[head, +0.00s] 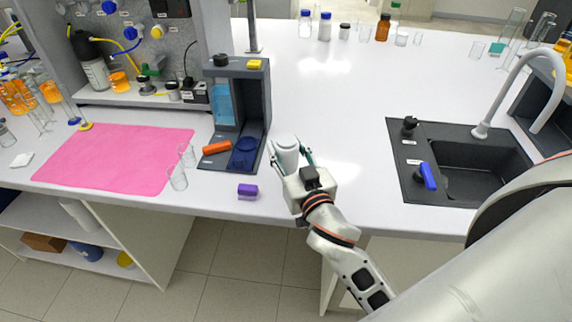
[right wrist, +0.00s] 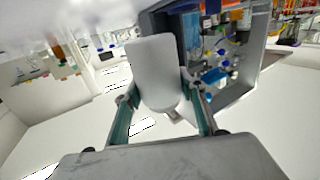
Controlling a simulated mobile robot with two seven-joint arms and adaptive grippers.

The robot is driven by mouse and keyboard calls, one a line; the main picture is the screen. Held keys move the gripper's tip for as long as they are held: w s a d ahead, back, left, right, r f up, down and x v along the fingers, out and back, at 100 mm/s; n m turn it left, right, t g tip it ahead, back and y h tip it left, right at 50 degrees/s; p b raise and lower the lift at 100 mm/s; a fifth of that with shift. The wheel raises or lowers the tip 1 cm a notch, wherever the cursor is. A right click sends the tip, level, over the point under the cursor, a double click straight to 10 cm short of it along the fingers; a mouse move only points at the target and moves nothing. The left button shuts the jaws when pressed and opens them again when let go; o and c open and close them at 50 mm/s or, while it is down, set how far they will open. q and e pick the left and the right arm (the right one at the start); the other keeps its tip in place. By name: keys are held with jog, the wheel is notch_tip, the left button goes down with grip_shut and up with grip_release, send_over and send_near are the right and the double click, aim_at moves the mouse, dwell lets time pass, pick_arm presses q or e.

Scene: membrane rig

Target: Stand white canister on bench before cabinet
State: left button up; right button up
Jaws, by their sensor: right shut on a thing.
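The white canister (head: 286,148) is upright between the fingers of my right gripper (head: 291,160), over the bench (head: 340,120). In the right wrist view the canister (right wrist: 155,65) sits between the two teal-padded fingers, which close on its sides. I cannot tell whether its base touches the bench. My left gripper is not in view.
An orange piece (head: 216,147) and a dark blue round item (head: 244,154) are at the cabinet's base. A purple block (head: 247,191) lies near the front edge. Glass beakers (head: 178,177) stand by a pink mat (head: 110,158). A sink (head: 465,170) is right; bench between is clear.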

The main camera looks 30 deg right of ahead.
aim_at(286, 164)
jog(key=shift+f, duration=0.6)
notch_tip(286, 164, down, 4)
jog(key=shift+r+b, duration=0.25)
jog(key=shift+b, duration=0.45)
jog(key=shift+f, duration=0.15)
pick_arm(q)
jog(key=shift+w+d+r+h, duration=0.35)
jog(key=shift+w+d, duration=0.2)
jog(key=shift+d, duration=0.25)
pick_arm(e)
jog(key=o, duration=1.1)
jog(key=shift+f, duration=0.15)
jog(key=shift+o, duration=1.4)
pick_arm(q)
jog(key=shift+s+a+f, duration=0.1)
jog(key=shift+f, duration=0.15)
